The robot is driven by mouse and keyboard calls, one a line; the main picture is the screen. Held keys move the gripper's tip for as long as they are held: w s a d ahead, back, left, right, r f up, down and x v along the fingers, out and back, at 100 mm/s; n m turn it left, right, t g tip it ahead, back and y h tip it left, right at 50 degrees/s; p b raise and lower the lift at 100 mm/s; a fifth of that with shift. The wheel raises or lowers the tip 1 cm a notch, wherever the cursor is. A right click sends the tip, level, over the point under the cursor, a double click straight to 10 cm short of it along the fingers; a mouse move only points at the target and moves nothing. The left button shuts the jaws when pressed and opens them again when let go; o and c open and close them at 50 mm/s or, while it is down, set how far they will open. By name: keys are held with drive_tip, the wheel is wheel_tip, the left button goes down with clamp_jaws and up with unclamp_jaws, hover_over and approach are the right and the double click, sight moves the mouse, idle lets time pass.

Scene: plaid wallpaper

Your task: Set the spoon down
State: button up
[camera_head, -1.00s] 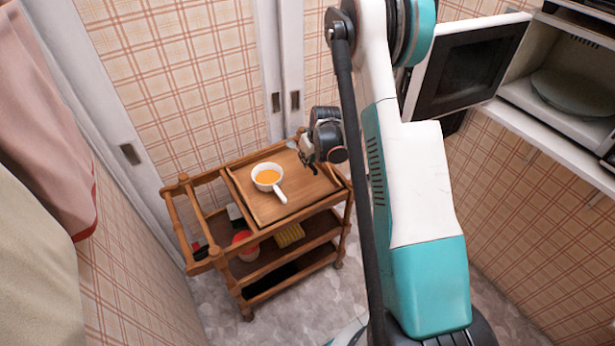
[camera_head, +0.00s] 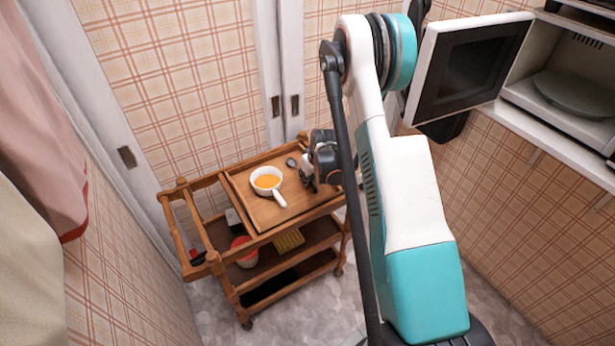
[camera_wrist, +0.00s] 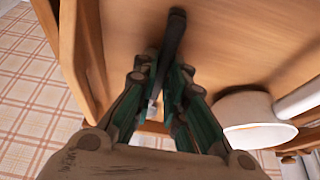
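The spoon (camera_head: 291,162) shows its dark round end over the wooden tray top of the cart, just behind a white handled pan (camera_head: 278,196) of orange liquid. My gripper (camera_head: 306,180) is low over the tray, right of the pan. In the wrist view my gripper (camera_wrist: 163,72) has its fingers closed around the spoon's dark handle (camera_wrist: 175,32). The pan (camera_wrist: 245,106) stands to the right there. I cannot tell whether the spoon touches the tray; my fingers hide part of it.
The wooden cart's tray (camera_head: 245,200) has a raised rim. Lower shelves hold a red-and-white container (camera_head: 243,250) and a yellow item (camera_head: 289,240). A microwave (camera_head: 560,100) with its door open stands at the upper right. Wall and door lie close behind the cart.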

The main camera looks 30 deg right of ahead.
drive_tip(key=o, duration=0.4)
drive_tip(key=p+v, duration=0.4)
drive_tip(key=v, duration=0.8)
drive_tip(key=shift+r, duration=0.15)
